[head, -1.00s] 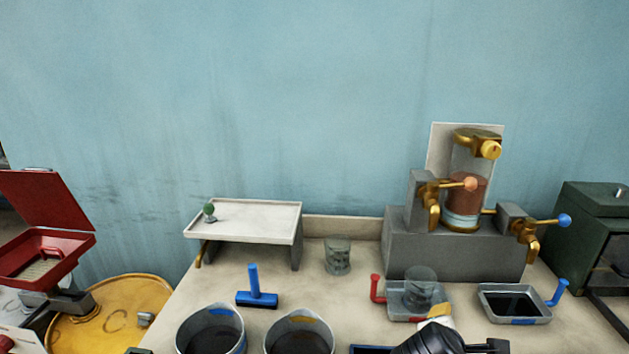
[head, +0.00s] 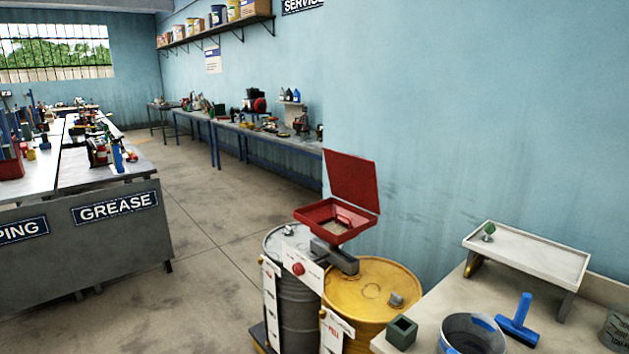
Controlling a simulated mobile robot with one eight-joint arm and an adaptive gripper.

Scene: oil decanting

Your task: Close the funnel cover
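The red funnel (head: 322,212) sits over the drums in the head view, right of the middle. Its square red cover (head: 352,181) is hinged at the back right side and stands up, open. A mesh and a red handle-like bar (head: 345,220) show inside the funnel. A grey bracket (head: 334,256) is beneath it, over the drum tops. My gripper is not in view.
A grey drum (head: 297,315) and a yellow drum (head: 372,290) stand under the funnel. The workbench at right holds a white raised tray (head: 530,252), a blue T-handled tool (head: 518,322) and a bucket (head: 472,332). Open floor (head: 200,235) lies to the left.

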